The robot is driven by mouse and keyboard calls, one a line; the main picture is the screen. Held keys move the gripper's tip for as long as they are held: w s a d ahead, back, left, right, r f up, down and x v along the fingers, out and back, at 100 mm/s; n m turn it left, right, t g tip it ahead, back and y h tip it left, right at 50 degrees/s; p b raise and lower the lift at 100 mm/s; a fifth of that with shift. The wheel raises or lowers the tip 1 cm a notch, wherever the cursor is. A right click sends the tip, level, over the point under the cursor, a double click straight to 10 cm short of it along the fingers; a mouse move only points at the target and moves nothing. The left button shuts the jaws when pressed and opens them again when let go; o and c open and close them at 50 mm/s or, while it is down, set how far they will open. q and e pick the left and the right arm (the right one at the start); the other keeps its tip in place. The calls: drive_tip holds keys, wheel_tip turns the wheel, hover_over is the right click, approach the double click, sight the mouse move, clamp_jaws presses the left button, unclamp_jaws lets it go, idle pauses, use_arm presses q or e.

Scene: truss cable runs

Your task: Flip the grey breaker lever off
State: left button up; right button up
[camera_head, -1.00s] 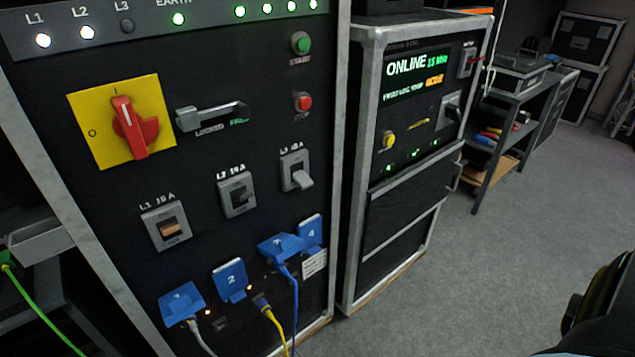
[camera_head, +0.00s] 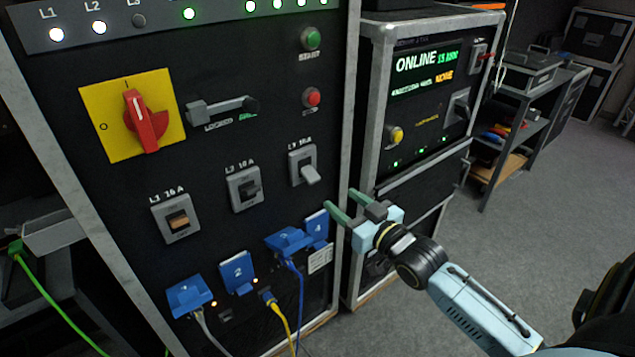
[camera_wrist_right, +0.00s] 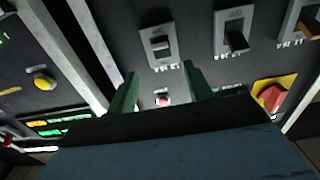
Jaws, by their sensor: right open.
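The grey breaker lever (camera_head: 312,175) sticks out of the rightmost breaker, L3, on the dark panel. In the head view it points outward and slightly down. My right gripper (camera_head: 340,199) is open and empty, a little below and to the right of this lever, apart from it. In the right wrist view, which is upside down, the same breaker (camera_wrist_right: 158,46) lies just beyond my right fingertips (camera_wrist_right: 160,78). The breaker beside it has a black lever (camera_head: 250,190), and the leftmost has an orange-brown one (camera_head: 179,220). My left gripper is not in view.
A red rotary switch (camera_head: 146,122) on a yellow plate and a lock handle (camera_head: 222,110) sit above the breakers. Blue socket covers (camera_head: 237,272) with cables are below. The rack's metal edge post (camera_head: 350,100) stands close to my right gripper; a second rack (camera_head: 415,110) is beyond.

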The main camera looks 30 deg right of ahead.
sight(316, 181)
drive_tip(key=w, duration=0.5)
drive_tip(key=shift+a+b, duration=0.2)
drive_tip(key=shift+b, duration=0.2)
drive_tip(key=w, duration=0.3)
drive_tip(key=shift+w+a+b, duration=0.15)
drive_tip(key=shift+w+b, duration=0.15)
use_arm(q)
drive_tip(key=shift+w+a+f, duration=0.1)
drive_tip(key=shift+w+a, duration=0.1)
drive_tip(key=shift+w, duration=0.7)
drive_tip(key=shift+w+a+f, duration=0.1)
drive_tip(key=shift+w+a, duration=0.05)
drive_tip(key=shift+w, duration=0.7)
use_arm(e)
drive_tip(key=shift+w, duration=0.7)
drive_tip(key=c, duration=0.9)
drive_tip(key=shift+f, duration=0.1)
drive_tip(key=shift+c, duration=0.4)
